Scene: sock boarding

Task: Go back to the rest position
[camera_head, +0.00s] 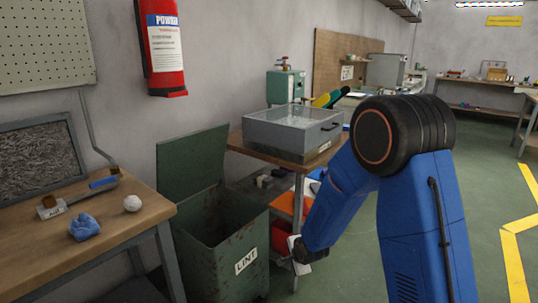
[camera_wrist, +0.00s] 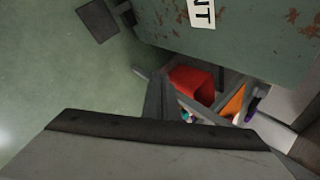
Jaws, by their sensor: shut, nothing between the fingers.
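My gripper (camera_head: 299,256) hangs low at the end of my blue arm in the head view, in front of the right side of the green LINT bin. It is shut and empty. Its fingertips are hard to make out there. In the wrist view a large grey part with a dark edge fills the bottom, and the bin wall shows at the top.
The open rusty LINT bin (camera_head: 217,243) stands left of my gripper. A wooden bench (camera_head: 105,232) at left holds a blue cloth (camera_head: 84,227) and a white ball (camera_head: 132,203). A grey lidded box (camera_head: 291,130) sits on a table behind. Green floor is open at right.

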